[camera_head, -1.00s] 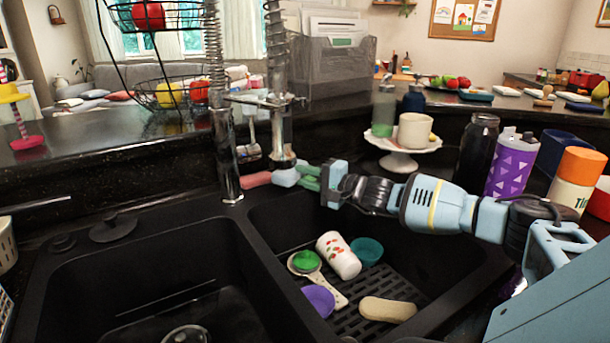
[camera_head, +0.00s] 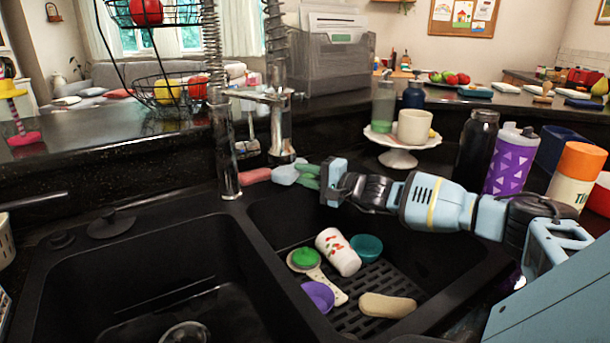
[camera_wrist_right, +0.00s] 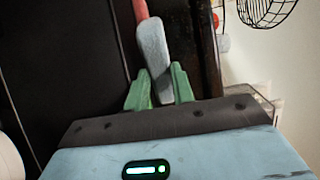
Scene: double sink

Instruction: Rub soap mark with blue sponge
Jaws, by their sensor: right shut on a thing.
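My right gripper (camera_head: 303,174) reaches in from the right over the back rim of the sink, behind the right basin. In the right wrist view its green fingers (camera_wrist_right: 160,78) are shut on a pale blue-grey block, the blue sponge (camera_wrist_right: 152,45). In the head view the sponge (camera_head: 284,174) sticks out to the left of the fingers, close to the faucet base. A pink piece (camera_head: 256,175) lies just beyond the sponge; I cannot tell whether they touch. I cannot make out a soap mark. My left gripper is not in view.
The tall faucet (camera_head: 228,155) stands left of the sponge. The right basin holds a white cup (camera_head: 338,251), a teal bowl (camera_head: 367,247), a purple bowl (camera_head: 319,295) and a tan oblong (camera_head: 387,305). A white cake stand (camera_head: 398,157) and bottles stand behind my arm.

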